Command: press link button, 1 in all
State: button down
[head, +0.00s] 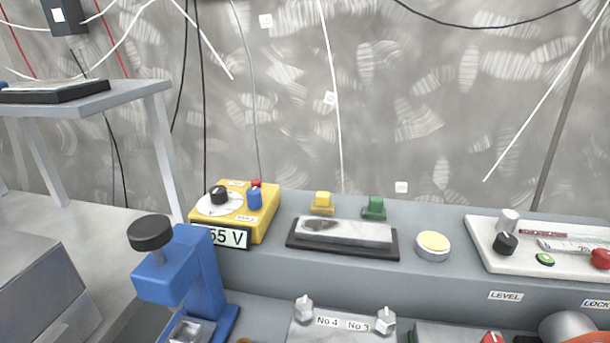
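I see no readable label "link", so I cannot tell which control is the link button. A round button with a cream top (433,244) sits on the grey console, right of the middle. A small green button (545,259) is on the white panel (490,252) at the right, near a black knob (505,243) and a red knob (601,258) at the picture's edge. A yellow block (322,202) and a green block (374,207) stand behind a stone on a dark base. My gripper is not in view.
A yellow meter box (262,216) reading 55 V and a blue press (180,278) with a black knob stand at the left of the console (290,271). Fittings marked No 4 and No 3 are at the bottom. A grey table (130,92) stands at the left.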

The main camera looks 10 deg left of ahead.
aim_at(257, 182)
jog(key=j+z, duration=0.2)
jog(key=j, duration=0.25)
jog(key=k+j+z, duration=0.25)
jog(key=j, duration=0.15)
jog(key=j+z, duration=0.2)
jog(key=j, duration=0.2)
jog(key=k+j, duration=0.1)
jog(key=j, duration=0.2)
jog(key=k+j, duration=0.15)
jog(key=j, duration=0.2)
jog(key=k+j, duration=0.1)
jog(key=j, duration=0.2)
